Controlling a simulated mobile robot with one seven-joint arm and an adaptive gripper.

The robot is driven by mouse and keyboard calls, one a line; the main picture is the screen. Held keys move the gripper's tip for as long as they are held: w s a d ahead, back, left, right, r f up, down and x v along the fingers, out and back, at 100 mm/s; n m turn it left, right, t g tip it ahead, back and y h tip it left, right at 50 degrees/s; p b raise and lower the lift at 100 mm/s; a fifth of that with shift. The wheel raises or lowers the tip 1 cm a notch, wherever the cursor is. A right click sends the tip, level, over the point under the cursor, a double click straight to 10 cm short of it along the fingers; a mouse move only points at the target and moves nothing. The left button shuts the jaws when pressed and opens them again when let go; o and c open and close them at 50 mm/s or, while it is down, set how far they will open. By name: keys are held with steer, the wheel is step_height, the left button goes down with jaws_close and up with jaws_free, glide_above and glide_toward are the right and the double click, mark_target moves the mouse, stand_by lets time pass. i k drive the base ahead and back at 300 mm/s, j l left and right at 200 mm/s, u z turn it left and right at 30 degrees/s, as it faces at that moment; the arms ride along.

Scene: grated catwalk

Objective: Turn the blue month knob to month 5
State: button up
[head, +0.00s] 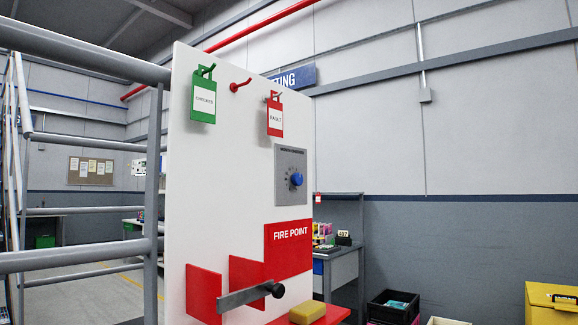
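The blue month knob (296,179) sits on a grey square dial plate (281,162) on the right part of a white upright board (225,145). Small marks ring the knob, but the numbers and the knob's pointing direction are too small to read. My gripper does not show in the head view, so its state and its distance from the knob are hidden.
Green (203,100) and red (275,117) tags hang left of the dial. Below are a red fire point sign (288,247), a grey bar with a black end (250,296) and a yellow block (306,312) on a red shelf. Grey railings (75,257) stand left.

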mark_target(297, 178)
steer(key=i+l, duration=0.25)
steer(key=i+l+u, duration=0.15)
steer(key=l, duration=0.25)
steer(key=i+l, duration=0.25)
steer(key=i+l+u, duration=0.1)
steer(key=i+l, duration=0.15)
steer(key=l, duration=0.2)
steer(key=i+l+u, duration=0.1)
steer(key=l, duration=0.5)
steer(key=l+u, duration=0.15)
steer(key=l, duration=0.45)
